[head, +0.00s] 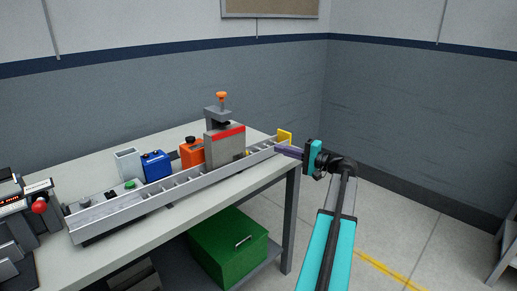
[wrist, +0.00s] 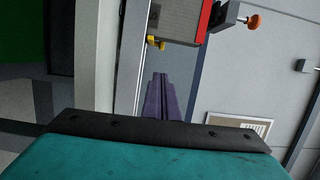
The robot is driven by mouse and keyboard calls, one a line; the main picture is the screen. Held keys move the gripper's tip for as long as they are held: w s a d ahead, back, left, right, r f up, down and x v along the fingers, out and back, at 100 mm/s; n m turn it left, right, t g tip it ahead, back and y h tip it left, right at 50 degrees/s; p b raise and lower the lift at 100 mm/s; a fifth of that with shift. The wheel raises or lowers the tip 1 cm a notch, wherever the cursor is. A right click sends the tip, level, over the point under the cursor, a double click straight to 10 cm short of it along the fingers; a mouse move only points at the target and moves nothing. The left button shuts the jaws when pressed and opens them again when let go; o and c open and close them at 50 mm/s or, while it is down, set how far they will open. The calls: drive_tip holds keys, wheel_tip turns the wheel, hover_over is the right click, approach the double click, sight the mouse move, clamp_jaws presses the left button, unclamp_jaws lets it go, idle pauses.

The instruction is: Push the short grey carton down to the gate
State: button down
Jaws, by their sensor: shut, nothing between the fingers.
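A grey block with a red band across its top (head: 225,147) stands across the rail (head: 180,192), under a bracket with an orange knob (head: 221,96); it looks like the gate. In the wrist view its grey, red-edged face (wrist: 182,18) shows at the top. I cannot pick out a short grey carton for certain; a pale grey open box (head: 127,162) stands behind the rail at the left. My gripper (head: 280,149) is shut and empty at the rail's right end, apart from the grey block. Its purple fingers (wrist: 158,85) point towards that block in the wrist view.
An orange container (head: 191,152) and a blue one (head: 156,166) stand left of the grey block. A yellow plate (head: 285,135) is at the rail's right end. A green box (head: 228,248) sits under the table. A machine with a red knob (head: 40,207) is at far left.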

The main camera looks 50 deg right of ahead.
drive_tip(key=shift+w, duration=0.1)
drive_tip(key=w, duration=0.3)
drive_tip(key=w+a, duration=0.1)
drive_tip(key=w, duration=0.2)
drive_tip(key=w+p, duration=0.1)
drive_tip(key=w, duration=0.2)
drive_tip(key=shift+w+a, duration=0.2)
drive_tip(key=shift+a, duration=0.1)
drive_tip(key=shift+w+a, duration=0.15)
drive_tip(key=shift+a, duration=0.2)
drive_tip(key=shift+w+a, duration=0.1)
drive_tip(key=shift+a, duration=1.6)
